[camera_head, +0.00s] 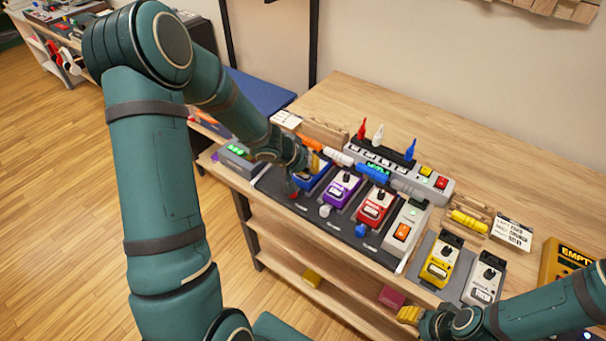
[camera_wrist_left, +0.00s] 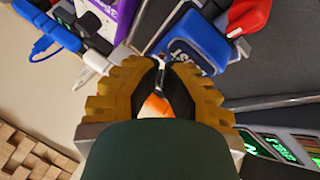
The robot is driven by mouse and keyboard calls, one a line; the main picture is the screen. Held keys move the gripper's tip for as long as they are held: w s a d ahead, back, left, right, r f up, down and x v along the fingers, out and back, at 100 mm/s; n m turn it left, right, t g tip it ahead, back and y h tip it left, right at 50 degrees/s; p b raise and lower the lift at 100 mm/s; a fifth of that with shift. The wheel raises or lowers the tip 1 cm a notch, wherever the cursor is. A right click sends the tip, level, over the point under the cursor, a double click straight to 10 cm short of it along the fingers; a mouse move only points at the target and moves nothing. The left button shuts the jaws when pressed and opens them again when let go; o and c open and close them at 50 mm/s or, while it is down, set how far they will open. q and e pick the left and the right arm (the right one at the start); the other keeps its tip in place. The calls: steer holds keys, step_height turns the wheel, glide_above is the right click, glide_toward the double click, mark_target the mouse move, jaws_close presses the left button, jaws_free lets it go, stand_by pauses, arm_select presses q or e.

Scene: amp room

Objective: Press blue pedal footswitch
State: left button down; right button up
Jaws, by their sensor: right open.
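The blue pedal (camera_head: 318,176) sits at the left end of the dark pedalboard, left of the purple pedal (camera_head: 342,189). My left gripper (camera_head: 297,184) is over it and hides part of it. In the left wrist view, the blue pedal (camera_wrist_left: 190,45) lies just beyond my left fingertips (camera_wrist_left: 161,68), which are brought together. Its footswitch is not clearly visible, and I cannot tell whether the tips touch the pedal. An orange plug (camera_wrist_left: 155,106) shows behind the fingers. My right gripper (camera_head: 408,314) is open near the table's front edge.
A red pedal (camera_head: 374,208) and a white switch box (camera_head: 402,232) stand farther right. Yellow (camera_head: 440,262) and white (camera_head: 484,280) pedals sit near my right arm. Coloured cable plugs (camera_head: 372,174) line the board's back. The rear tabletop (camera_head: 450,140) is clear.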

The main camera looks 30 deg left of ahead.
mark_target(308, 175)
arm_select(q)
steer(key=shift+f, duration=0.15)
stand_by(0.4)
steer(key=shift+r+p, duration=0.85)
steer(key=shift+p, duration=0.25)
steer(key=shift+r, duration=0.1)
step_height(308, 175, up, 5)
steer(key=p, duration=0.6)
steer(key=shift+s, duration=0.15)
stand_by(0.3)
